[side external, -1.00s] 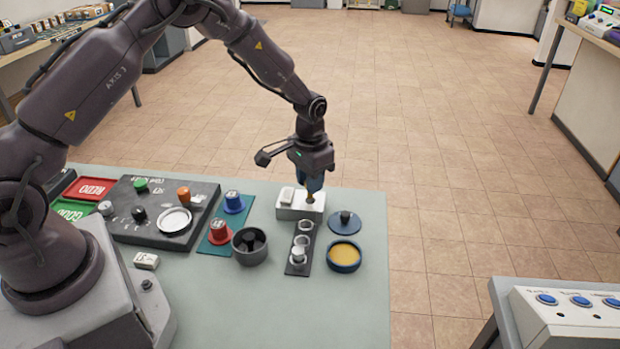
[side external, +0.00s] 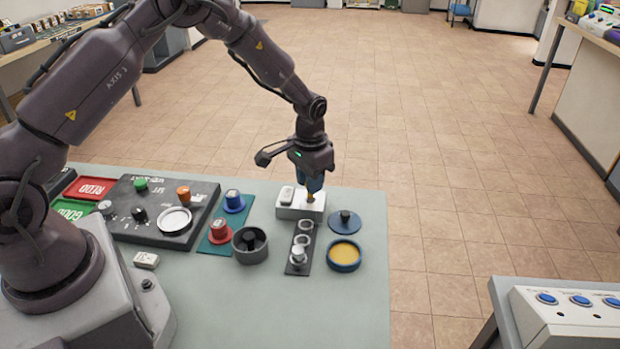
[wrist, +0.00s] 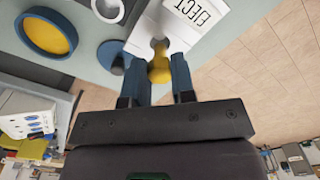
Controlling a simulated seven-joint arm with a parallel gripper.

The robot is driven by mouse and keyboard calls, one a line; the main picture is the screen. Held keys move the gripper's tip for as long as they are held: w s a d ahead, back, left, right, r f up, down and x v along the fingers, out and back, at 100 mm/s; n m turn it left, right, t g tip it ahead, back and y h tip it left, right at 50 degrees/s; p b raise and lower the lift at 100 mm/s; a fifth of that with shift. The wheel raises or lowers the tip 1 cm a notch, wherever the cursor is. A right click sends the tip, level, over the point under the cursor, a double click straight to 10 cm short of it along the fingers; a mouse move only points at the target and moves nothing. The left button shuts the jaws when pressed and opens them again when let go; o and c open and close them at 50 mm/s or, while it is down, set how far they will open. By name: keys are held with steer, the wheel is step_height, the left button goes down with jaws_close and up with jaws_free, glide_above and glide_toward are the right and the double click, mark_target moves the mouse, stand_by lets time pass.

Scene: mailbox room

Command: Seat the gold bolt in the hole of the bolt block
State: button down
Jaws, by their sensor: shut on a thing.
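The gold bolt (wrist: 160,67) is held between the blue fingers of my gripper (wrist: 157,75) in the wrist view. In the side external view my gripper (side external: 311,194) points down over the right part of the white bolt block (side external: 290,211). The bolt's lower end is at the block's top face, beside a raised white piece marked EJECT (wrist: 195,12). The block also shows in the wrist view (wrist: 150,30). The hole is hidden, and I cannot tell how deep the bolt sits in it.
A grey cup (side external: 250,246) and red and blue pieces are at left. The front table is clear.

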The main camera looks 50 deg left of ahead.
steer(key=shift+f, duration=0.25)
steer(key=shift+f, duration=0.75)
steer(key=c, duration=0.6)
jaws_free()
steer(key=shift+c, duration=0.2)
steer(key=shift+r, duration=2.95)
